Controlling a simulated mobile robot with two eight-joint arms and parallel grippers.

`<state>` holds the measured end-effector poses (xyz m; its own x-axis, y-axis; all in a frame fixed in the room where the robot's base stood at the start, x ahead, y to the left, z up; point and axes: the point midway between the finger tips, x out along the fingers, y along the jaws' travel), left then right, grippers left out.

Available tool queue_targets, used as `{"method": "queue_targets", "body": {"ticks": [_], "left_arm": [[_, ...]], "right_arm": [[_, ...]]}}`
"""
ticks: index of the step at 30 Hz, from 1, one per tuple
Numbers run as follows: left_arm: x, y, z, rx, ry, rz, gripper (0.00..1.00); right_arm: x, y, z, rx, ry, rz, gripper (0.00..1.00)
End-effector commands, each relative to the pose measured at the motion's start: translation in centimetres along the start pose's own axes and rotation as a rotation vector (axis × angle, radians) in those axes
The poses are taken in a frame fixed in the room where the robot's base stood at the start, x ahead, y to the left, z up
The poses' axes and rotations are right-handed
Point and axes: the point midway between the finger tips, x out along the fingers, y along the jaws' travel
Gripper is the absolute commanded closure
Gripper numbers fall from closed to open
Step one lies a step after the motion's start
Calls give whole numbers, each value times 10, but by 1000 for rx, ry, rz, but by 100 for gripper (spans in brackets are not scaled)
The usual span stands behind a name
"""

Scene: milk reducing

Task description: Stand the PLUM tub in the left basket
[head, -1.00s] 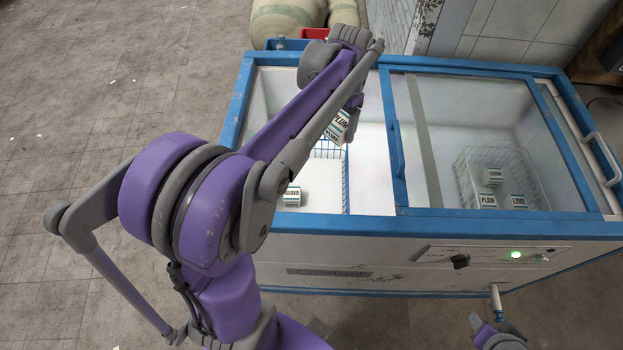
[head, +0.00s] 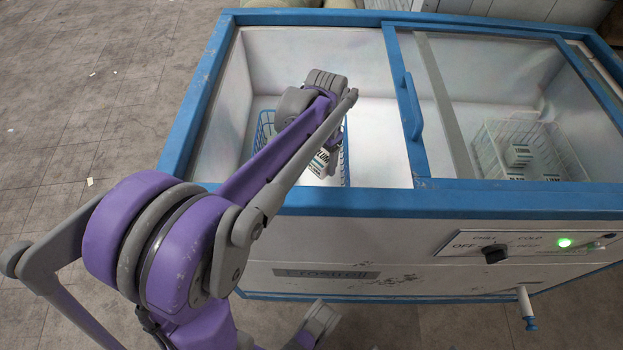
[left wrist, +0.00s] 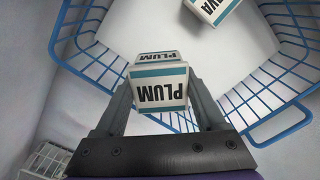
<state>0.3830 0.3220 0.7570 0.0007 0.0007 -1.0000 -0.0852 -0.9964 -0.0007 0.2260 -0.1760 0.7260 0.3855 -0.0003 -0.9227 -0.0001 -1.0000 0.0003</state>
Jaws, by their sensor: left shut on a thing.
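The PLUM tub (left wrist: 160,85), white with a teal band and black lettering, is held between the two fingers of my left gripper (left wrist: 157,100) in the left wrist view. In the head view, part of the tub (head: 319,164) shows below my left gripper (head: 328,152), mostly hidden by my arm. The left basket (head: 264,130) is blue wire, inside the open left side of the freezer. The tub is over or within this basket; its height above the floor is unclear. The basket's blue wires (left wrist: 85,62) surround the tub in the left wrist view. My right gripper is out of view.
Another tub (left wrist: 208,10), lettering partly cut off, lies in the basket at the wrist view's top. The freezer's blue rim (head: 440,198) surrounds the opening.

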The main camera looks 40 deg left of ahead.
Motion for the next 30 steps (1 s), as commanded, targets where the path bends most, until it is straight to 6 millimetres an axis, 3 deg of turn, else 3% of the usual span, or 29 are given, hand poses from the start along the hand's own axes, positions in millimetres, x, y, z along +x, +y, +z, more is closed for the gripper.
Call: {"method": "queue_targets", "body": {"ticks": [4, 11, 18, 30], "left_arm": [[32, 0, -1, 0, 0, 0, 91], [50, 0, 0, 0, 0, 0, 91], [82, 0, 0, 0, 0, 0, 91], [87, 0, 0, 0, 0, 0, 91]], "right_arm": [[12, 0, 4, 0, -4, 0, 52], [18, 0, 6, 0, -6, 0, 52], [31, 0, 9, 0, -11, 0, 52], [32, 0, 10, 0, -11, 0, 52]]}}
